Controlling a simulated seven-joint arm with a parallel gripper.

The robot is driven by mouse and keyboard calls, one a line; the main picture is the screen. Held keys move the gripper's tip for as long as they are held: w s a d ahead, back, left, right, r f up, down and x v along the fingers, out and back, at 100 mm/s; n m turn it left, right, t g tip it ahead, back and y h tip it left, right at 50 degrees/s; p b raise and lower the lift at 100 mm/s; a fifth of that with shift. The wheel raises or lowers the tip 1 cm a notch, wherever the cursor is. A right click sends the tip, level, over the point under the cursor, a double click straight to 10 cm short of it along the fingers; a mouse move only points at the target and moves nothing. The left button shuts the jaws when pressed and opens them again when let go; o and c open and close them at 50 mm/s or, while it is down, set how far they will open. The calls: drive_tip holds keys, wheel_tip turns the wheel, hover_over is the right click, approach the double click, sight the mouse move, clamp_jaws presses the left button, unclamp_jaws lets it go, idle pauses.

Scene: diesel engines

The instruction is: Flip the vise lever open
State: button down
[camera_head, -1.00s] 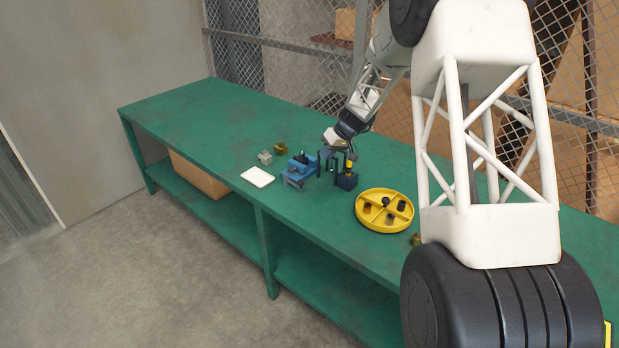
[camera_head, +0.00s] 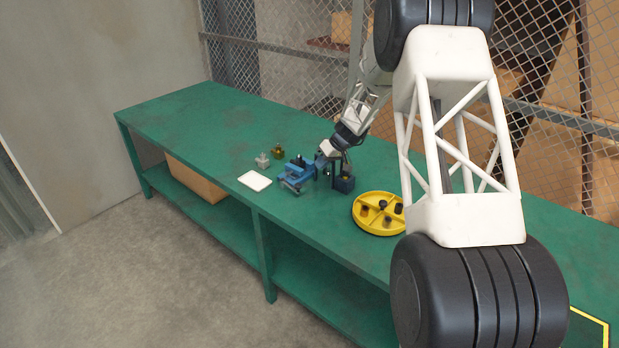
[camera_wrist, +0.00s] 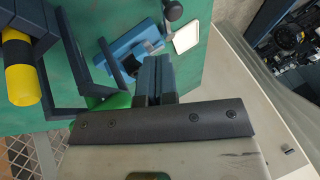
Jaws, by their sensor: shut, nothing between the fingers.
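The blue vise (camera_head: 296,176) stands on the green workbench, and its blue body (camera_wrist: 128,48) also shows in the wrist view. In the wrist view a dark ball knob (camera_wrist: 173,10) on a short grey rod shows above the vise; it looks like the lever's end. My gripper (camera_head: 322,160) is low beside the vise's right end. In the wrist view its two blue-grey fingers (camera_wrist: 154,72) are together with nothing between them, close to the vise and below the knob. I cannot tell whether they touch it. The lever is too small to make out in the head view.
A dark blue holder (camera_head: 343,184) stands just right of the vise; a yellow cylinder (camera_wrist: 21,78) and dark frames show close left in the wrist view. A yellow divided tray (camera_head: 360,226) is farther right. A white plate (camera_head: 254,181), grey part (camera_head: 262,161) and brass part (camera_head: 278,152) are left.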

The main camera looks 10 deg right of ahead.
sight(299, 186)
drive_tip(key=shift+a+f, duration=0.1)
drive_tip(key=shift+f, duration=0.05)
drive_tip(key=shift+x, duration=4.8)
drive_tip(key=shift+s+a+m+t, duration=0.3)
drive_tip(key=shift+s+a+m, duration=0.1)
drive_tip(key=shift+m, duration=0.1)
drive_tip(key=shift+s+a+m+t, duration=0.5)
drive_tip(key=shift+s+a+m, duration=0.25)
drive_tip(key=shift+m, duration=0.25)
drive_tip(key=shift+s+a+m+t+h, duration=0.5)
drive_tip(key=shift+a+m, duration=0.35)
drive_tip(key=shift+m, duration=0.15)
drive_tip(key=a+m, duration=0.1)
drive_tip(key=s+a+m+t+h, duration=0.1)
drive_tip(key=a+m, duration=0.1)
drive_tip(key=shift+a+m+t+h, duration=0.2)
drive_tip(key=shift+m+t+h, duration=0.1)
drive_tip(key=shift+s+a, duration=0.1)
drive_tip(key=shift+a, duration=0.55)
